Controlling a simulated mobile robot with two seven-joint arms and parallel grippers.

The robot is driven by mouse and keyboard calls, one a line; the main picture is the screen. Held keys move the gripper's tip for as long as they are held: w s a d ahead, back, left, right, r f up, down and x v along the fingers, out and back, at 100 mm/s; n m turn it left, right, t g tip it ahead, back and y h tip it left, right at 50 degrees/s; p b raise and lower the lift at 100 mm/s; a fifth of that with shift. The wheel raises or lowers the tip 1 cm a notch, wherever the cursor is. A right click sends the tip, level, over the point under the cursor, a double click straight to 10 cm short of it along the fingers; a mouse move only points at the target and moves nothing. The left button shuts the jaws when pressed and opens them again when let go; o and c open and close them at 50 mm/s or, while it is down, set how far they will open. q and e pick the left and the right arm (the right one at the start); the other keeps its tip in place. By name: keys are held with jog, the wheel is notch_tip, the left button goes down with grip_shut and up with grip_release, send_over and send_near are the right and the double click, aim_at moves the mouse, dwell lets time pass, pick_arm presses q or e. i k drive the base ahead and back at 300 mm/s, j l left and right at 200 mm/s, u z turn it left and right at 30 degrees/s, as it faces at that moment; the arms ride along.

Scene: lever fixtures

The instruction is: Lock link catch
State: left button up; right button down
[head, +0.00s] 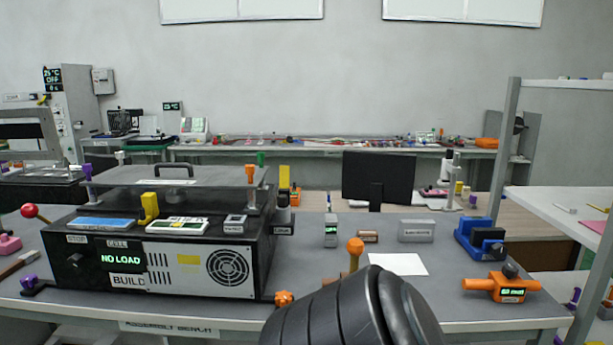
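I cannot tell for sure which part is the link catch. A black machine box (210,258) stands on the bench with a "NO LOAD" display on its front. A grey plate (170,176) lies raised above it. An orange knob (250,172) stands at the plate's right end and a purple knob (87,170) at its left. Another orange knob (284,298) is at the box's front right corner, and a purple one (28,283) at its front left. A yellow lever (149,206) stands upright on top. Neither gripper shows.
A black ribbed part of my own arm covers the bottom middle. An upright orange-knobbed lever (355,247) stands behind it. White paper (398,264), an orange tool (502,287) and a blue fixture (480,238) lie to the right. Bare grey bench (455,262) shows between them.

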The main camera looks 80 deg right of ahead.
aim_at(285, 170)
jog(key=z, duration=1.45)
